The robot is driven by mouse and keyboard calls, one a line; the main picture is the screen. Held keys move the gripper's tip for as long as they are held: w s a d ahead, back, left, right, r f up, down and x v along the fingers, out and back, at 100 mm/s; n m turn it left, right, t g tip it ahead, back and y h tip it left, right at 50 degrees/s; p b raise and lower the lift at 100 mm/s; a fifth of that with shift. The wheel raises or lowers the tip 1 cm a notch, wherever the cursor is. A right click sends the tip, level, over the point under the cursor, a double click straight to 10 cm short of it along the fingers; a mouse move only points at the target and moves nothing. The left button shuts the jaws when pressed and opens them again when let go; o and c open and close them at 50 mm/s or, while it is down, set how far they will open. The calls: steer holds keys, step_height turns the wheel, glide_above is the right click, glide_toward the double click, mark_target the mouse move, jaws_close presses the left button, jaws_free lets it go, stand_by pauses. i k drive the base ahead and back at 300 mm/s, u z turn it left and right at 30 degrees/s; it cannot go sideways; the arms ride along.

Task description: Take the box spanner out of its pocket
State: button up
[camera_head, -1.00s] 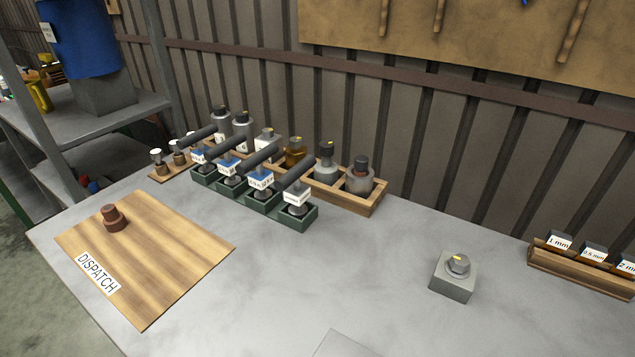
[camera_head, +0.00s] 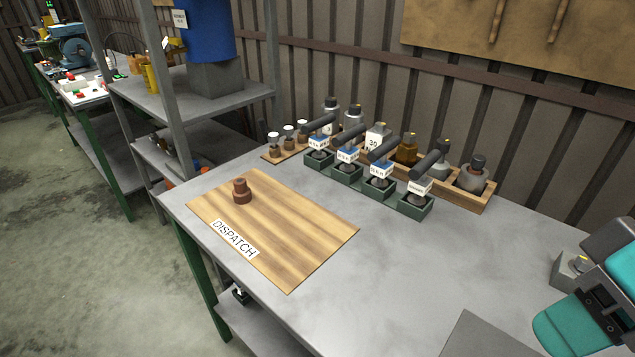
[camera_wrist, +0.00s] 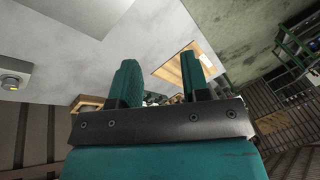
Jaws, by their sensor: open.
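A row of dark green pockets (camera_head: 346,172) stands on the grey bench, each holding an upright tool with a thick black handle. The tool at the right end (camera_head: 431,165) has a plain white label (camera_head: 419,188); the others have blue and white labels. The lettering is too small to read surely, so I cannot tell which one is the box spanner. My gripper (camera_wrist: 158,75) is open, with nothing between its teal fingers in the wrist view. In the head view part of it shows at the lower right, well to the right of the pockets and apart from them.
A wooden rack of bottles (camera_head: 453,188) stands close behind the pockets. A wooden DISPATCH board (camera_head: 290,235) with a brown part (camera_head: 241,191) lies to the left. The bench between is clear.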

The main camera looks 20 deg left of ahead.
mark_target(419, 184)
steer(key=u, duration=0.3)
steer(key=k, duration=1.05)
steer(key=u, duration=1.1)
steer(key=i, duration=1.45)
steer(key=z, duration=0.85)
steer(key=i, duration=0.7)
steer(key=z, duration=0.6)
